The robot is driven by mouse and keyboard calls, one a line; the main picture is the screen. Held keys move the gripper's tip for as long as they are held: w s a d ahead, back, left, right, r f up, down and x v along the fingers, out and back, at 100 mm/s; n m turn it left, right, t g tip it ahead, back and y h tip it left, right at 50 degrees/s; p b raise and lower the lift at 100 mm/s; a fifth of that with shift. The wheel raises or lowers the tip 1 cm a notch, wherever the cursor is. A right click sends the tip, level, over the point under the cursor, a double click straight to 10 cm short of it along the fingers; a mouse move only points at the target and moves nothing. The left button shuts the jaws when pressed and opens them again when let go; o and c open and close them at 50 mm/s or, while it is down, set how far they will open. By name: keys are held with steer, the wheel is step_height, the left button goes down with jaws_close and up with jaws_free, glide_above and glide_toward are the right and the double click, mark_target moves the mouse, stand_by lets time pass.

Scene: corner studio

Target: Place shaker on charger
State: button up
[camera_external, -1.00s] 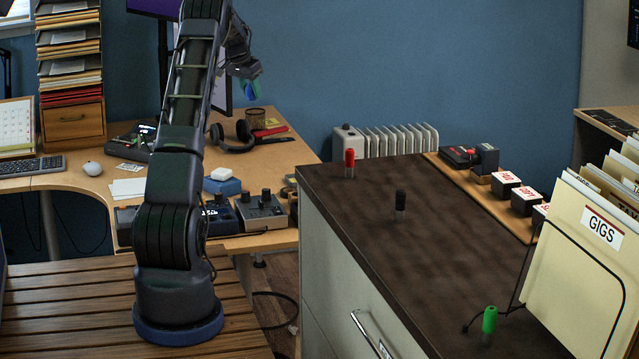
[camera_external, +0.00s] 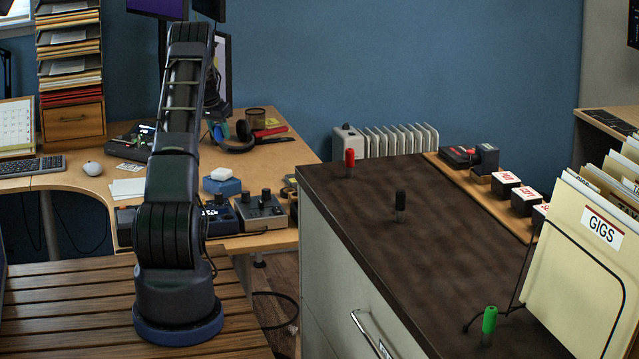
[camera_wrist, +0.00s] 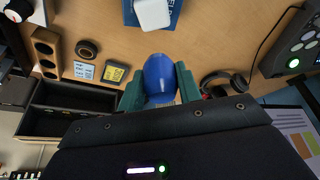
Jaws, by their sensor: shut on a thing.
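The shaker (camera_wrist: 159,76), a smooth blue egg-like piece, sits between the two green fingers of my gripper (camera_wrist: 160,85) in the wrist view. My gripper is shut on it and holds it above the wooden desk. In the external view my gripper (camera_external: 219,132) shows only as a small blue and green patch beside my arm, which hides much of it. A white rounded block (camera_wrist: 152,14), which looks like the charger, lies on a blue book or box at the top of the wrist view. It also shows in the external view (camera_external: 221,173), apart from the shaker.
The blue book or box (camera_external: 222,187) lies under the white block. Headphones (camera_external: 232,137) lie behind it, and an audio box with knobs (camera_external: 260,212) stands in front. In the wrist view, a black tray (camera_wrist: 62,105) and a wooden holder (camera_wrist: 46,50) are at left.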

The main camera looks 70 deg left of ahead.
step_height(320, 180, down, 10)
steer(key=shift+r, duration=0.1)
stand_by(0.4)
steer(key=o, duration=1)
steer(key=v, duration=1.2)
